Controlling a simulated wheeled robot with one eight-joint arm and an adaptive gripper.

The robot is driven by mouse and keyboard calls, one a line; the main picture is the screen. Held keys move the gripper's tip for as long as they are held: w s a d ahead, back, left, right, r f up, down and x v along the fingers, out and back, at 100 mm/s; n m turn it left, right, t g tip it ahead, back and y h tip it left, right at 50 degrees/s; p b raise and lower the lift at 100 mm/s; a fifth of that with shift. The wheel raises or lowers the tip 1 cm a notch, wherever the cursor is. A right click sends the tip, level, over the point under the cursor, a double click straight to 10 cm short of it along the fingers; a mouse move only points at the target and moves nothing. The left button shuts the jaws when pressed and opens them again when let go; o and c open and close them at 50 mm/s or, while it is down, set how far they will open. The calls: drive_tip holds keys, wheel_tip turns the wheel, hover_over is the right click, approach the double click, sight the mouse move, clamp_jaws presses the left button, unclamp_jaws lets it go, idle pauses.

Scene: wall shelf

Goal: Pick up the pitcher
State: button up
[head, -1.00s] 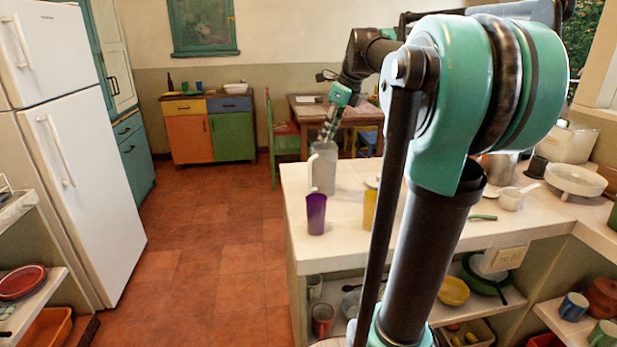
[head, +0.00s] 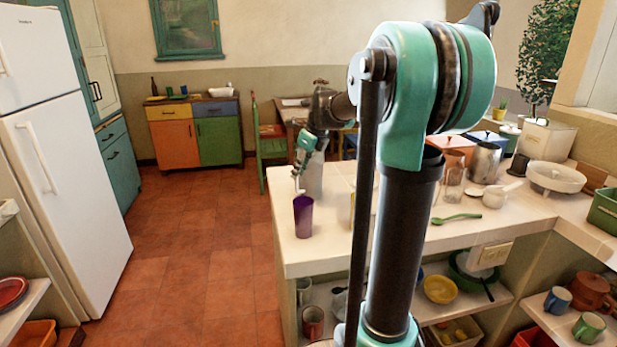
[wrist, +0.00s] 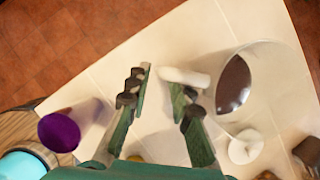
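The pitcher (head: 314,178), pale grey with a white handle, stands upright on the counter in the head view, partly behind my gripper. In the wrist view the pitcher (wrist: 282,75) is at the right, seen from above, with a dark round patch inside. Its white handle (wrist: 186,77) points left toward the gap between my fingers. My gripper (wrist: 160,88) is open, its fingers spread near the handle, the right finger closest. In the head view my gripper (head: 299,182) hangs just left of the pitcher. I cannot tell whether a finger touches the handle.
A purple cup (head: 303,220) stands close in front of the pitcher; it also shows in the wrist view (wrist: 60,132). The counter (head: 330,245) has its left edge nearby. My arm hides part of the counter. A green spoon (head: 457,218) lies at the right.

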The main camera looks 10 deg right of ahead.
sight(296, 190)
drive_tip(key=shift+x, duration=1.8)
clamp_jaws()
